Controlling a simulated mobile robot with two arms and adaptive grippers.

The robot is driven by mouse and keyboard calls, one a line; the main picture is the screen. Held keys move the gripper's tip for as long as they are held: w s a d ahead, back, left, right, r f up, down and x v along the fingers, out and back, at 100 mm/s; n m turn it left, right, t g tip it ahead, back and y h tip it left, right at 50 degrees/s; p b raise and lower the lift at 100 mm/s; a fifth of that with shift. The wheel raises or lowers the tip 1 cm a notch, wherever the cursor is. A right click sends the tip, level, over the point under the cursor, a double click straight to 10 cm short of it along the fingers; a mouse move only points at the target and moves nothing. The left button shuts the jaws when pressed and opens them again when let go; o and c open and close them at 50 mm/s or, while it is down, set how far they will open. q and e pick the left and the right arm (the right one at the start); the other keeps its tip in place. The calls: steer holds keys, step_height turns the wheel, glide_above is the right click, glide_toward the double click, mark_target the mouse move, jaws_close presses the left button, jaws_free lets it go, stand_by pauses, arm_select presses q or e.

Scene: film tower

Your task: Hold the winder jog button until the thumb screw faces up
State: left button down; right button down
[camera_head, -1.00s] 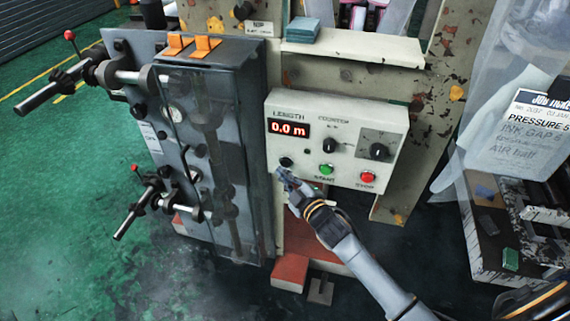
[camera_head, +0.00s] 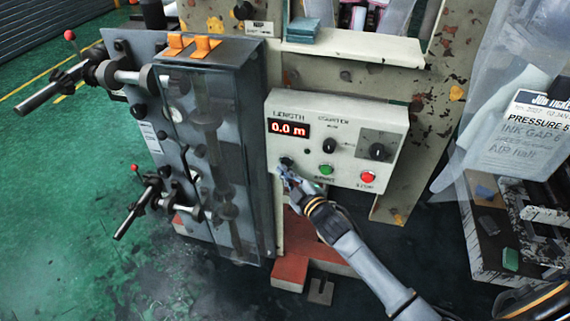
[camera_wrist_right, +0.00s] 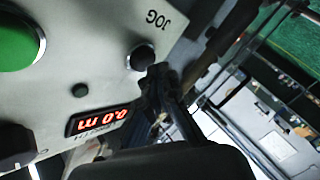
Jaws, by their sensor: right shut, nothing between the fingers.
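The black jog button (camera_head: 287,162) is at the lower left of the cream control panel (camera_head: 345,110). In the right wrist view the jog button (camera_wrist_right: 141,58) shows beside the "JOG" label. My right gripper (camera_head: 284,172) is shut with nothing in it, its tips at or just below the button. In the right wrist view the fingertips (camera_wrist_right: 156,72) overlap the button's lower edge; whether they press it I cannot tell. The winder (camera_head: 205,150) with its shafts stands left of the panel, behind a clear cover. I cannot make out the thumb screw. My left gripper is not in view.
The panel carries a red display (camera_head: 289,129) reading 0.0 m, a green button (camera_head: 326,169), a red button (camera_head: 367,177) and black knobs. A job ticket (camera_head: 535,130) hangs at right. Green floor lies open at left.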

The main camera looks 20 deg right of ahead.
steer(key=shift+w+d, duration=0.35)
steer(key=shift+w, duration=0.1)
stand_by(2.0)
steer(key=shift+s, duration=0.1)
steer(key=shift+s+a+p, duration=0.3)
steer(key=shift+s+a, duration=0.25)
steer(key=shift+s, duration=0.2)
steer(key=s+a, duration=0.1)
steer(key=s, duration=0.1)
steer(key=s+a+p, duration=0.1)
steer(key=s, duration=0.1)
steer(key=shift+a, duration=0.4)
stand_by(0.3)
